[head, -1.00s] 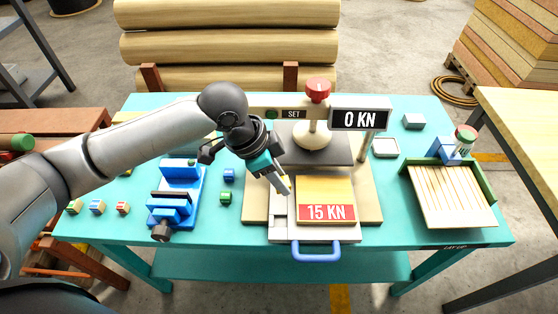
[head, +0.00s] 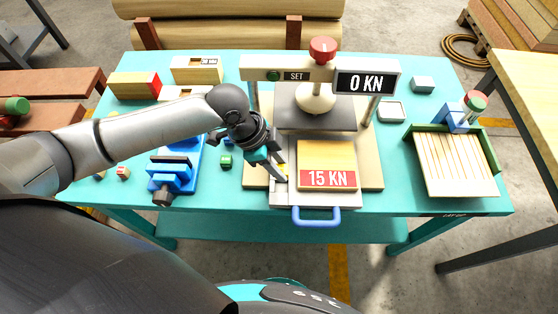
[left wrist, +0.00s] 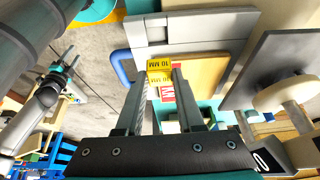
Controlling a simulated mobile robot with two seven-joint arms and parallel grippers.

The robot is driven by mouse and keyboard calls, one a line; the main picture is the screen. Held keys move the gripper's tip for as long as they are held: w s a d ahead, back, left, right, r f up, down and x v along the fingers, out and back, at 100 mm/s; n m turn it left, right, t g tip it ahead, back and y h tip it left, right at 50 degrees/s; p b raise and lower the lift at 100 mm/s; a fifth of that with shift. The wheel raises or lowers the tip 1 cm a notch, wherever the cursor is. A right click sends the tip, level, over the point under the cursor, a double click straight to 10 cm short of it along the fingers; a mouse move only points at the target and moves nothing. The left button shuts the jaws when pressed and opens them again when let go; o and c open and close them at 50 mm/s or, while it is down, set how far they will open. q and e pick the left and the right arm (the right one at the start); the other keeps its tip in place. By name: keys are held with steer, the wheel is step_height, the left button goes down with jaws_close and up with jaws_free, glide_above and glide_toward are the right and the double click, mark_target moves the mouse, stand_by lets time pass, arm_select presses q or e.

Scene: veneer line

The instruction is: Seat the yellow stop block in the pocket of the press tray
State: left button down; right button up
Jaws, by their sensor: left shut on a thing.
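My left gripper (head: 279,172) is shut on the yellow stop block (left wrist: 159,66), which carries "10 MM" marks between the fingers in the left wrist view. In the head view only a little of the block (head: 283,168) shows beside the fingertips. It is at the left side of the grey press tray (head: 283,201), beside the wooden panel with the red "15 KN" label (head: 327,178).
The press head with a red knob (head: 322,48) and "0 KN" display (head: 366,82) stands behind the tray. A green-edged crate of slats (head: 456,165) is at the right. The tray's blue handle (head: 316,220) faces me.

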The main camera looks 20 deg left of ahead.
arm_select(q)
steer(key=shift+f+b, duration=1.35)
steer(key=shift+f, duration=1.45)
steer(key=shift+p, duration=0.45)
steer(key=shift+p, duration=0.65)
steer(key=shift+f+b, duration=0.55)
steer(key=shift+f, duration=0.25)
steer(key=shift+c, duration=2.2)
jaws_free()
steer(key=shift+s, duration=0.1)
steer(key=p+v, duration=0.2)
steer(key=v, duration=1.3)
steer(key=shift+r, duration=0.2)
